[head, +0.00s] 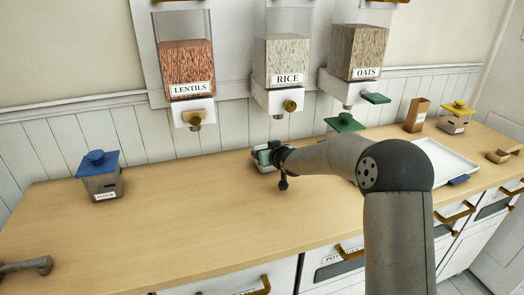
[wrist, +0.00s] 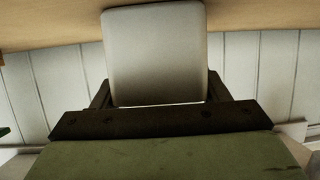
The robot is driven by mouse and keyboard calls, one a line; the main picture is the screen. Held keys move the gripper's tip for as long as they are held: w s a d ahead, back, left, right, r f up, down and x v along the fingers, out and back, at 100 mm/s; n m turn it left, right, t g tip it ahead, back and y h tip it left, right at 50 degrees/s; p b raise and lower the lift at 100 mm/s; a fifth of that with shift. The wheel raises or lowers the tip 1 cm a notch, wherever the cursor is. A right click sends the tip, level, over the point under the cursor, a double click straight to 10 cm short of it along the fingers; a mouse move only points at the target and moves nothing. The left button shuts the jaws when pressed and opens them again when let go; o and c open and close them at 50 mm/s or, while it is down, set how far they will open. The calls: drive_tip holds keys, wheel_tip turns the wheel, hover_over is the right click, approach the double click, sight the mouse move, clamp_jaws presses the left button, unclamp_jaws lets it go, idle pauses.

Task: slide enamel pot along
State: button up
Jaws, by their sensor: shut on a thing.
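My gripper (head: 266,155) is low over the counter, below and a little left of the rice dispenser. In the wrist view its two dark fingers stand at either side of a smooth pale grey thing with rounded corners, which I take for the enamel pot (wrist: 154,50). The gripper is shut on it. The pot is close to the wooden counter surface; I cannot tell whether it touches. In the head view my gripper and arm mostly hide it.
Lentils (head: 186,75), rice (head: 287,70) and oats (head: 357,60) dispensers hang on the wall. A blue-lidded flour canister (head: 100,178) stands left, a green-lidded one (head: 344,123) behind my arm, a yellow-lidded one (head: 456,118) right. A white tray (head: 440,158) lies right. The counter's left-centre (head: 180,215) is clear.

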drive_tip(key=shift+w+d+p, duration=0.35)
drive_tip(key=shift+d+p, duration=0.2)
drive_tip(key=shift+d, duration=0.3)
drive_tip(key=shift+w+d+p, duration=0.35)
drive_tip(key=shift+d+p, duration=0.15)
drive_tip(key=shift+d, duration=0.3)
drive_tip(key=o, duration=1.1)
drive_tip(key=shift+o, duration=0.2)
drive_tip(key=v, duration=1.7)
drive_tip(key=s+d+f+h, duration=0.1)
drive_tip(key=s, duration=0.1)
drive_tip(key=s+d+f+g+h, duration=0.1)
drive_tip(key=s, duration=0.1)
drive_tip(key=s+d+f+m+g+h, duration=0.1)
drive_tip(key=s+d, duration=0.1)
drive_tip(key=shift+s+f+h, duration=0.1)
drive_tip(key=shift+s+h, duration=0.25)
drive_tip(key=shift+h, duration=0.05)
drive_tip(key=s+d+f+m+g, duration=0.1)
drive_tip(key=s+d+g, duration=0.1)
drive_tip(key=s, duration=0.8)
drive_tip(key=s+d+f+m+g+h, duration=0.1)
drive_tip(key=s+g, duration=0.3)
drive_tip(key=s, duration=0.7)
drive_tip(key=s+d+f+m+g+h, duration=0.1)
drive_tip(key=s+d+m+g, duration=0.1)
drive_tip(key=s, duration=0.8)
drive_tip(key=shift+d+g, duration=0.3)
drive_tip(key=shift+g, duration=0.5)
